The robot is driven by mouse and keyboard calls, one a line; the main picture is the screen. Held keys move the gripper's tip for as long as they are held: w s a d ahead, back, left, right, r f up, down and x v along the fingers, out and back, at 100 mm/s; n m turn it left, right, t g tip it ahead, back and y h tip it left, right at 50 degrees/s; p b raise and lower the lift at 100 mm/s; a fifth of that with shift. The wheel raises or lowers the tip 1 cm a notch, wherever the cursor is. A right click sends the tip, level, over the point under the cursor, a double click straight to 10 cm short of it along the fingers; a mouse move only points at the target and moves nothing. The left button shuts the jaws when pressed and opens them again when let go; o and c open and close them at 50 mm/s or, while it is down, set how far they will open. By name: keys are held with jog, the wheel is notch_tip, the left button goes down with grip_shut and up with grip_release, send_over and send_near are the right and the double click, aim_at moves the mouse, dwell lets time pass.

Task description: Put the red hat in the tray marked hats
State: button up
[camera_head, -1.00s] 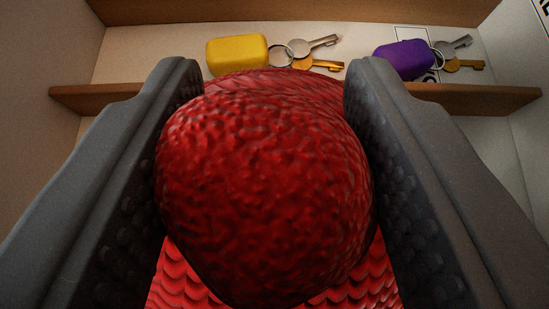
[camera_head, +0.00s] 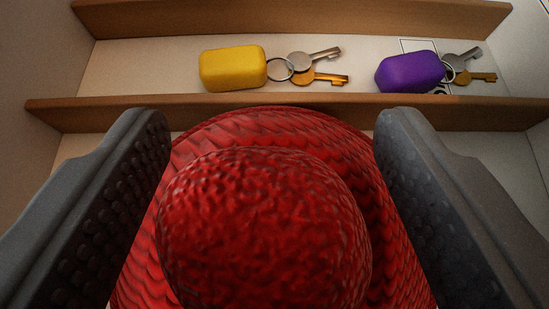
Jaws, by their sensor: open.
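The red hat (camera_head: 265,235) is a knitted hat with a large round pom-pom, low in the middle of the picture. It lies in a pale compartment in front of a wooden divider. My gripper (camera_head: 272,125) is open, with one dark finger on each side of the hat. Gaps show between the fingers and the pom-pom. The lower part of the hat is cut off by the picture's bottom edge. No tray label for hats can be read here.
Behind the wooden divider (camera_head: 300,106), another compartment holds a yellow key fob (camera_head: 233,68) with keys and a purple key fob (camera_head: 410,72) with keys. A partly covered label lies by the purple fob. Pale walls stand at left and right.

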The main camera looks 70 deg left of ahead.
jog(key=p+v, duration=0.2)
jog(key=v, duration=1)
jog(key=shift+p, duration=0.35)
jog(key=shift+s, duration=0.1)
